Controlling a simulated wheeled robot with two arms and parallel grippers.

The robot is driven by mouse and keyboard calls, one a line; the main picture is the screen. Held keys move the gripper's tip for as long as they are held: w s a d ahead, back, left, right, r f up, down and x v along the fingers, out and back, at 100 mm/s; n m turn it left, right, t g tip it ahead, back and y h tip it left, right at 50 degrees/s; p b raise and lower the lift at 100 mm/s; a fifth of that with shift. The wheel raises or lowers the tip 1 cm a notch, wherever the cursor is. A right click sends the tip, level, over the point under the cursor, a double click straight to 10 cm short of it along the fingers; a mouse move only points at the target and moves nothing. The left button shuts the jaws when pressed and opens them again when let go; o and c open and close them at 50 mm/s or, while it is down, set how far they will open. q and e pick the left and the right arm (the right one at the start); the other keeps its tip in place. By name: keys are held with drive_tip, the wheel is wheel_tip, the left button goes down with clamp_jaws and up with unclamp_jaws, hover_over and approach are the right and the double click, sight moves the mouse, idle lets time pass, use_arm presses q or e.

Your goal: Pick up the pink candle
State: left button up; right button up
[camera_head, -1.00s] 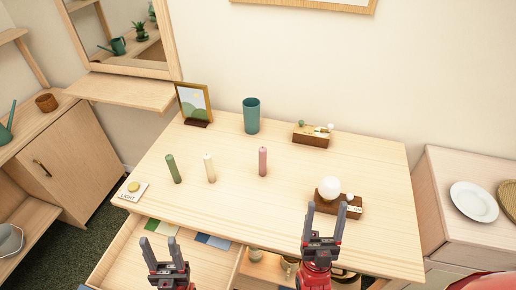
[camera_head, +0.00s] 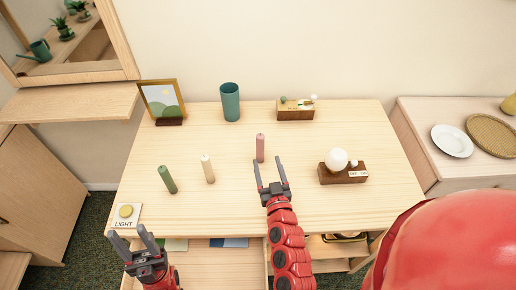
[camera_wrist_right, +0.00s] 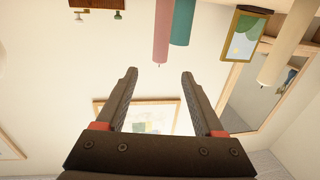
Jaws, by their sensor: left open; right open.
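The pink candle (camera_head: 260,147) stands upright on the wooden table, right of the cream candle (camera_head: 208,169) and the green candle (camera_head: 167,179). My right gripper (camera_head: 270,174) is open and empty, just in front of the pink candle in the head view. In the right wrist view, which looks upside down, the pink candle (camera_wrist_right: 162,32) hangs from the top edge, beyond and between the open fingers (camera_wrist_right: 159,85), apart from them. My left gripper (camera_head: 133,244) is open and empty at the table's front left, near the LIGHT card.
A teal cup (camera_head: 230,103), a picture frame (camera_head: 162,101) and a wooden block (camera_head: 296,111) stand along the back. A block with a white ball (camera_head: 342,171) is at the right. The LIGHT card (camera_head: 125,215) lies front left.

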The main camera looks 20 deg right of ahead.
sight(261, 142)
drive_tip(key=w, duration=0.6)
drive_tip(key=w+d, duration=0.1)
drive_tip(key=w, duration=0.1)
drive_tip(key=shift+w, duration=0.4)
drive_tip(key=w, duration=0.5)
drive_tip(key=shift+w+d+r, duration=0.2)
drive_tip(key=shift+d, duration=0.15)
drive_tip(key=shift+s, duration=0.1)
clamp_jaws()
drive_tip(key=shift+r, duration=0.1)
